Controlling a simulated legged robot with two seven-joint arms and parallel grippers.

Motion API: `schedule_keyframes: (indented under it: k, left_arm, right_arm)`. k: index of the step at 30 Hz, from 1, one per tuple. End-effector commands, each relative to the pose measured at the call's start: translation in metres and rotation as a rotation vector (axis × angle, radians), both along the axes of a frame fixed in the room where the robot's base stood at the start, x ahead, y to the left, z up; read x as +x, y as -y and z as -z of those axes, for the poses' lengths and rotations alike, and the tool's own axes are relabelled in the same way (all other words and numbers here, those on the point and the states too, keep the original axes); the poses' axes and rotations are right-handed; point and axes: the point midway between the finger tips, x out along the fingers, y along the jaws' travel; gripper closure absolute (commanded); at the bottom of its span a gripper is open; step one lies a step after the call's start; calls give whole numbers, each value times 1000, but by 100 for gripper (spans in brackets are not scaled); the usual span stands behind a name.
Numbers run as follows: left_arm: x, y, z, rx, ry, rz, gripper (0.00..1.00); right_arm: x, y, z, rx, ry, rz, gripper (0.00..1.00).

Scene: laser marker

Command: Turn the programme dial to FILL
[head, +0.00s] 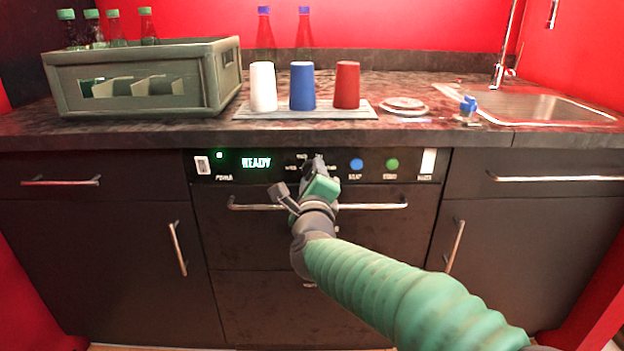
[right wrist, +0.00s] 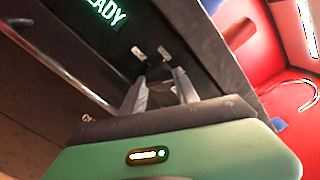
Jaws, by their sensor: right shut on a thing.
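The programme dial sits on the dark control panel (head: 228,172) of the appliance under the counter. In the head view my right gripper (head: 315,163) covers it, with only small white labels showing around it. My right gripper is at the panel, shut on the dial. In the right wrist view its two pale fingers (right wrist: 160,90) reach the panel, with a dark gap between them where the dial is barely visible. The dial's pointer and the FILL label cannot be made out. The green display (head: 256,162) reads READY. My left gripper is not in view.
A blue button (head: 357,165) and a green button (head: 392,164) sit right of the dial. A long handle (head: 375,206) runs below the panel. On the counter are a bottle crate (head: 140,105), white, blue and red cups (head: 347,85), and a sink (head: 555,106).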

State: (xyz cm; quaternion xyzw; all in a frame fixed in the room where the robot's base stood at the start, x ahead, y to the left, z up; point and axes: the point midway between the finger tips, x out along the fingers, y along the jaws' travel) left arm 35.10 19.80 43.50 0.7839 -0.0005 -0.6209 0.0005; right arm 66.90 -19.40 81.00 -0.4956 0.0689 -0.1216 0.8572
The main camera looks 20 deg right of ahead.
Motion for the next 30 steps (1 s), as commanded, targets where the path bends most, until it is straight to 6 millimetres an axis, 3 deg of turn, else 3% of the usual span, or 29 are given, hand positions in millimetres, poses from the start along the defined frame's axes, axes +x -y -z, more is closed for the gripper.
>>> schedule_keyframes:
  k: [1,9,10,15,25,30]
  left_arm:
    - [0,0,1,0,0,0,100]
    - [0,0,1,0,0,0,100]
    - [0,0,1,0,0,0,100]
    - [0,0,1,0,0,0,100]
    - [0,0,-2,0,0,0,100]
    - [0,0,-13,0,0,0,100]
  right_arm:
    - [0,0,8,4,-15,-1,100]
    - [0,0,8,3,-15,-1,100]
    - [0,0,8,3,-15,-1,61]
    - [0,0,6,2,-11,-2,42]
    - [-4,-2,1,0,-5,-2,42]
    - [-34,-11,-3,-1,-4,-3,42]
